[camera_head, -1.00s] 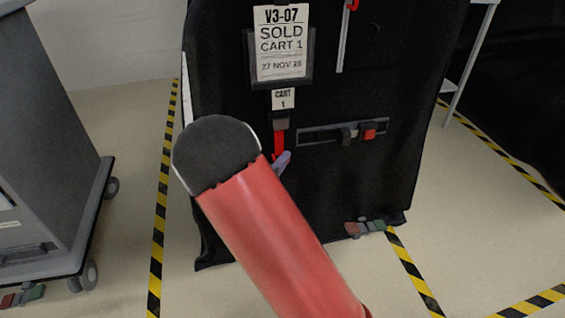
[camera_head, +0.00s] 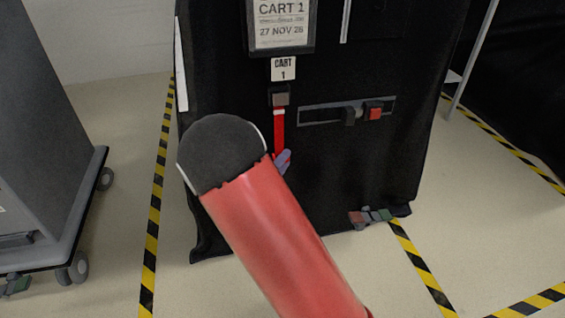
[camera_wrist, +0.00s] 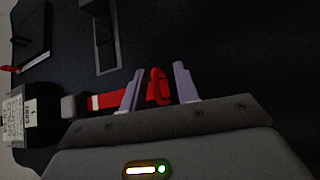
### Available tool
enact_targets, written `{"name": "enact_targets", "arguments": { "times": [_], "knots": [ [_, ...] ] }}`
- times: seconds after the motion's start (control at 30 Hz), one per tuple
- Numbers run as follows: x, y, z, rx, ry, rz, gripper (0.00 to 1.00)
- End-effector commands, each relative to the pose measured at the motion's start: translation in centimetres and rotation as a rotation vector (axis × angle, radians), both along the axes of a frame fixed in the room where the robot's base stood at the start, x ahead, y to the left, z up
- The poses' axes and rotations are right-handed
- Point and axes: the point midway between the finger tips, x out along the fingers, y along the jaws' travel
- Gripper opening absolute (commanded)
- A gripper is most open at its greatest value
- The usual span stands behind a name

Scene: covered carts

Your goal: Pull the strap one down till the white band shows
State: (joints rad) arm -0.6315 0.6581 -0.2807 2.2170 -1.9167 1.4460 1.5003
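The red strap (camera_head: 279,135) hangs down from a buckle (camera_head: 280,97) under the CART 1 tag on the black cart cover. A white band (camera_head: 279,111) shows across it just below the buckle. In the wrist view the strap (camera_wrist: 108,100) runs sideways from the buckle (camera_wrist: 72,106), with the white band (camera_wrist: 91,103) beside the buckle. In the head view my gripper (camera_head: 283,160) is mostly hidden behind my red arm.
A slotted plate with a black slider and red block (camera_head: 374,112) is right of the strap. A sign (camera_head: 281,25) hangs above. A grey wheeled cart (camera_head: 45,170) stands at the left. Yellow-black tape (camera_head: 153,215) marks the floor. Coloured clips (camera_head: 370,216) sit at the cover's lower edge.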

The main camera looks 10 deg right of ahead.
Motion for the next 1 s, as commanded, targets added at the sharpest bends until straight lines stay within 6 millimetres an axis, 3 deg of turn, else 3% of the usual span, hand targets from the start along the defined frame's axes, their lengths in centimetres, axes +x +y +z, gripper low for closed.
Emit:
{"name": "enact_targets", "arguments": {
  "times": [0.27, 0.7, 1.0],
  "knots": [
    [-0.1, 0.2, 0.1, -0.001, -0.004, 0.001, 0.31],
    [-4.6, 4.8, -0.8, 0.0, -0.002, 0.002, 0.31],
    [-5.4, 5.5, -1.0, -0.001, -0.002, -0.001, 0.31]
  ]
}}
